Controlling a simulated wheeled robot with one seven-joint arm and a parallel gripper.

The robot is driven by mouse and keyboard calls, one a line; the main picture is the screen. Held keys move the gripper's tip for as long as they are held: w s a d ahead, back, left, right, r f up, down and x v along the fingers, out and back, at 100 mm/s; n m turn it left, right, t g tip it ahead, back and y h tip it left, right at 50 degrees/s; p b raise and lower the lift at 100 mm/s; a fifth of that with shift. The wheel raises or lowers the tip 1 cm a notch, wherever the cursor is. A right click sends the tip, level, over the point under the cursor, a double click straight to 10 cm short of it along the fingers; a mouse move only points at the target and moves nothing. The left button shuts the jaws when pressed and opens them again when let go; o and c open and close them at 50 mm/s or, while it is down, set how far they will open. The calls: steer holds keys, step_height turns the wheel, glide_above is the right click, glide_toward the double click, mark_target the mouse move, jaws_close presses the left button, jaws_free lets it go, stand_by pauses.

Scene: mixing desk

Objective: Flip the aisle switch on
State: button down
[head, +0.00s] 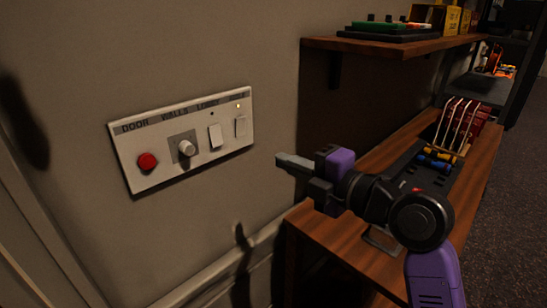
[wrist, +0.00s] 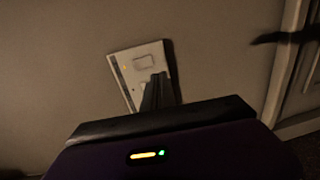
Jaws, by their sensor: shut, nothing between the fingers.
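A pale switch panel (head: 190,182) is on the wall, labelled DOOR, WALLS and a third word starting LO; the fourth label is unreadable. No label clearly reads aisle. The third place has a white rocker switch (head: 215,136) with a dark dot above. The rightmost has a rocker switch (head: 240,126) with a small lit yellowish light (head: 238,106) above. My gripper (head: 280,160) is shut and empty, to the right of the panel and apart from it in the head view. In the wrist view the fingers (wrist: 157,92) cover part of the panel (wrist: 117,75).
A red button (head: 147,161) and a grey knob (head: 187,148) share the panel. A wooden shelf (head: 350,46) and a lower wooden cabinet (head: 325,232) stand to the right, close to my arm. The wall around the panel is bare.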

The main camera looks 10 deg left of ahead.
steer(key=shift+f+v, duration=0.15)
steer(key=shift+v, duration=0.5)
steer(key=shift+f+v, duration=0.15)
steer(key=shift+v, duration=0.55)
steer(key=w+d+r+m+t+h, duration=0.2)
steer(key=d+r+m+t, duration=0.3)
steer(key=m, duration=0.6)
steer(key=s+d+f+m+t+h, duration=0.5)
steer(key=s+d+f+m+h, duration=0.25)
steer(key=d+f+m, duration=0.35)
steer(key=s+d+f+m+g+h, duration=0.1)
steer(key=s+f, duration=0.4)
steer(key=s, duration=0.7)
steer(key=s+d+f+m+g+h, duration=0.1)
steer(key=s+f, duration=0.5)
steer(key=s, duration=0.7)
steer(key=s+d+f+m+g+h, duration=0.2)
steer(key=s+f, duration=0.4)
steer(key=s, duration=0.7)
steer(key=shift+d+f+m+g, duration=0.15)
steer(key=shift+d+m+g, duration=0.65)
steer(key=shift+d+m, duration=0.3)
